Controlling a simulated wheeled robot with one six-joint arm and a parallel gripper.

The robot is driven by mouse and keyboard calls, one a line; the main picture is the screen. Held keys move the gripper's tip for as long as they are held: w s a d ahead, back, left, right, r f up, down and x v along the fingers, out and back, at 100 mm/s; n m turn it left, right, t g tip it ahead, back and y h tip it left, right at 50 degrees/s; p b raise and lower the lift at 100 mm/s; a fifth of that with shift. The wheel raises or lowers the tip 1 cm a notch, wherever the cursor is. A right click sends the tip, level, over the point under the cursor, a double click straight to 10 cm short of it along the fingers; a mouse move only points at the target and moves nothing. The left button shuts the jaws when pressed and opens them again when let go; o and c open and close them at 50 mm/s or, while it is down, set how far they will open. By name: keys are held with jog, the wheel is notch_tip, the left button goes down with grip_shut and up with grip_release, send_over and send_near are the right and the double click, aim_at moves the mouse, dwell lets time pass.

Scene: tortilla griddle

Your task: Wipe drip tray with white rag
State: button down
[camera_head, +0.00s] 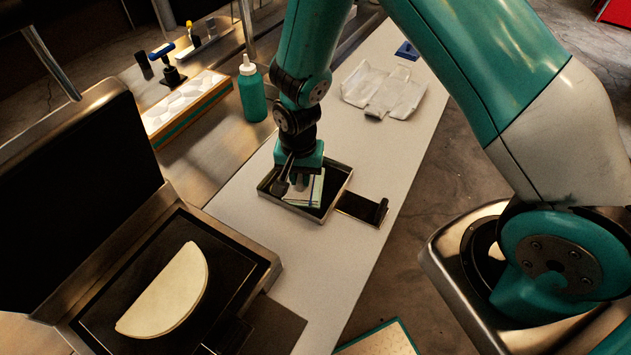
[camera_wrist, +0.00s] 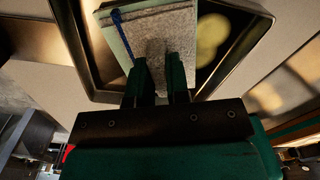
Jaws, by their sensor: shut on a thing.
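The drip tray (camera_head: 338,196) is a shallow dark tray with a metal rim, lying on the white counter. My gripper (camera_head: 301,182) points down into it. It is shut on the white rag (camera_head: 316,190), a folded pad with pale green edges. In the wrist view the fingers (camera_wrist: 159,75) pinch the rag (camera_wrist: 180,25), which shows a grey-white face and a blue line. The tray's dark rim (camera_wrist: 258,30) surrounds it there. The rag is low inside the tray; I cannot tell whether it touches the floor. The gripper hides part of the tray.
A dark flat piece with a black handle (camera_head: 376,211) lies just right of the tray. A teal bottle (camera_head: 251,90) stands behind left. An open griddle (camera_head: 225,250) with a folded tortilla (camera_head: 168,290) is at front left.

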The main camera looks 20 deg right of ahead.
jog(key=shift+w+a, duration=0.3)
jog(key=shift+a, duration=0.2)
jog(key=shift+w+d, duration=0.3)
jog(key=shift+d, duration=0.25)
jog(key=shift+w+d, duration=0.3)
jog(key=shift+d, duration=0.2)
jog(key=shift+a, duration=0.15)
jog(key=shift+w+a+f, duration=0.1)
jog(key=shift+a, duration=0.95)
jog(key=shift+w+a+f, duration=0.1)
jog(key=shift+a, duration=0.95)
jog(key=shift+d, duration=0.2)
